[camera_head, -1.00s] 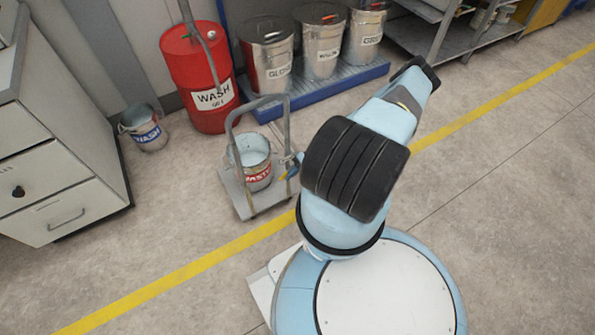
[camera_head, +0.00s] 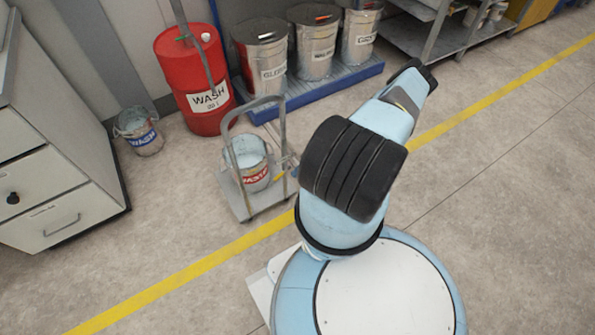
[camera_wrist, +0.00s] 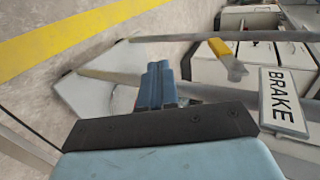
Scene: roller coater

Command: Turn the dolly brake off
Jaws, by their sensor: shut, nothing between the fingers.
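The dolly (camera_head: 245,201) is a small grey cart with an upright tube handle, standing just left of my arm in the head view. In the wrist view, a white plate marked BRAKE (camera_wrist: 284,101) is at the right. A small lever with a yellow grip (camera_wrist: 221,48) sits up and left of that plate. My gripper (camera_wrist: 159,68) is shut and empty, its blue fingers left of the lever and apart from it in the picture. In the head view the gripper is mostly hidden behind my arm.
A WASTE bucket (camera_head: 252,165) stands on the dolly. Behind are a red WASH drum (camera_head: 197,75), a WASH bucket (camera_head: 140,130) and several cans on a blue pallet (camera_head: 350,82). A drawer cabinet (camera_head: 60,150) is at left. The floor at right is clear.

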